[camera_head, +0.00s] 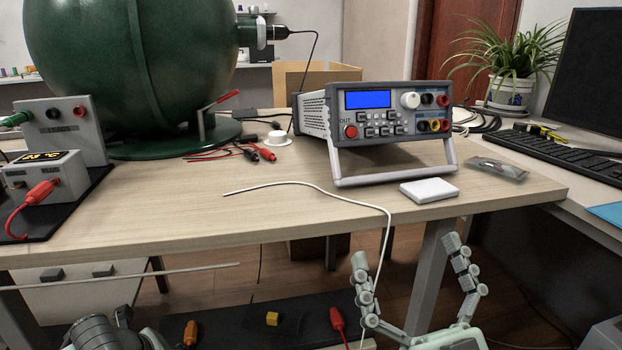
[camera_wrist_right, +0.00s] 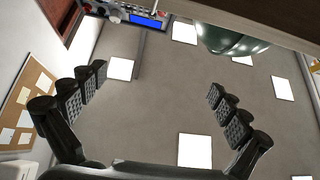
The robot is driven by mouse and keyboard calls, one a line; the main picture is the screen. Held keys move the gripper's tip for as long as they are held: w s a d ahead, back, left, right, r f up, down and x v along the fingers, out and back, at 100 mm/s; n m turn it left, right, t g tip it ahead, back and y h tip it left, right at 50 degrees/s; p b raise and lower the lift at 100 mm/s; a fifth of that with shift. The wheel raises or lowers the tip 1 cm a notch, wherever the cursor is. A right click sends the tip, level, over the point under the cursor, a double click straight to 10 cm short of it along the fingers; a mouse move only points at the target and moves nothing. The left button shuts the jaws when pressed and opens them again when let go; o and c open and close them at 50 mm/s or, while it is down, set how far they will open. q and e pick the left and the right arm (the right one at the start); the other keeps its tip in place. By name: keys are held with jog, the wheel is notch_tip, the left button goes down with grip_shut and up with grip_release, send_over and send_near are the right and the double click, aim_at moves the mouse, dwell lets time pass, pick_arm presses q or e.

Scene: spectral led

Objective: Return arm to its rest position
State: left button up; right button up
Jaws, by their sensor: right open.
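My right gripper (camera_head: 408,262) is at the lower right of the head view, in front of and below the table's front edge. Its two fingers are spread wide with nothing between them. In the right wrist view the same gripper (camera_wrist_right: 156,84) is open and empty, with ceiling panels seen beyond it. Part of my left arm (camera_head: 105,335) shows at the bottom left of the head view; its gripper fingers cannot be made out.
The wooden table (camera_head: 190,215) carries a bench instrument (camera_head: 375,122), a white block (camera_head: 428,190), a green sphere (camera_head: 130,60) and a meter box (camera_head: 45,178). A white cable (camera_head: 300,183) hangs over the front edge near my right gripper. A keyboard (camera_head: 555,150) lies right.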

jog(key=w+d+f+g+h+p, duration=0.1)
jog(key=d+f+g+h+p, duration=0.4)
jog(key=f, duration=0.6)
jog(key=w+d+f+g+p, duration=0.1)
jog(key=w+f+g+p, duration=0.1)
jog(key=f+g, duration=0.7)
pick_arm(q)
jog(key=s+f+n+g+p, duration=0.1)
jog(key=s+f+n+p, duration=0.1)
jog(key=s+n, duration=0.5)
jog(key=s+f+n+y+p, duration=0.1)
jog(key=s+n+p, duration=0.2)
jog(key=n, duration=1.4)
jog(key=s, duration=0.4)
jog(key=shift+a+f+g, duration=0.35)
jog(key=shift+f+g, duration=0.05)
pick_arm(e)
jog(key=s+d+f+m+g+h, duration=0.2)
jog(key=s+d+f+g, duration=0.4)
jog(key=s+d+f, duration=0.3)
jog(key=s+f+h, duration=0.1)
jog(key=s+f, duration=0.3)
jog(key=s, duration=0.1)
jog(key=shift+s+f, duration=0.25)
jog(key=shift+s, duration=0.05)
